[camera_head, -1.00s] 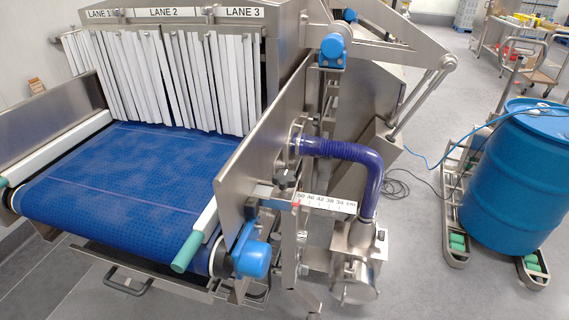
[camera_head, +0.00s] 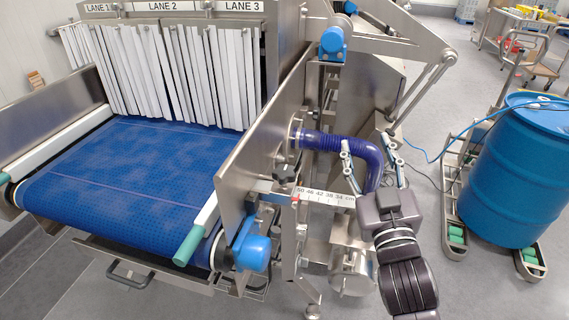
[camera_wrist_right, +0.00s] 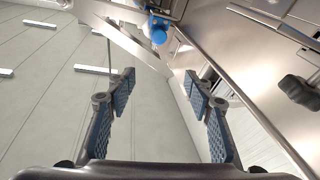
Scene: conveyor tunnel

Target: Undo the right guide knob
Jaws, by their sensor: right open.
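The right guide knob (camera_head: 286,173) is a black lobed knob on the outer side of the steel guide plate (camera_head: 262,140), just above the left end of the white ruler (camera_head: 325,198). A dark knob, apparently this one, shows at the right edge of the right wrist view (camera_wrist_right: 298,92). My right gripper (camera_head: 366,146) is open and empty, with its fingers pointing up by the purple hose. It is to the right of the knob and apart from it. Its spread fingers also show in the wrist view (camera_wrist_right: 159,78). My left gripper is not in view.
A blue motor (camera_head: 250,252) sits below the knob. The blue belt (camera_head: 125,180) lies to the left.

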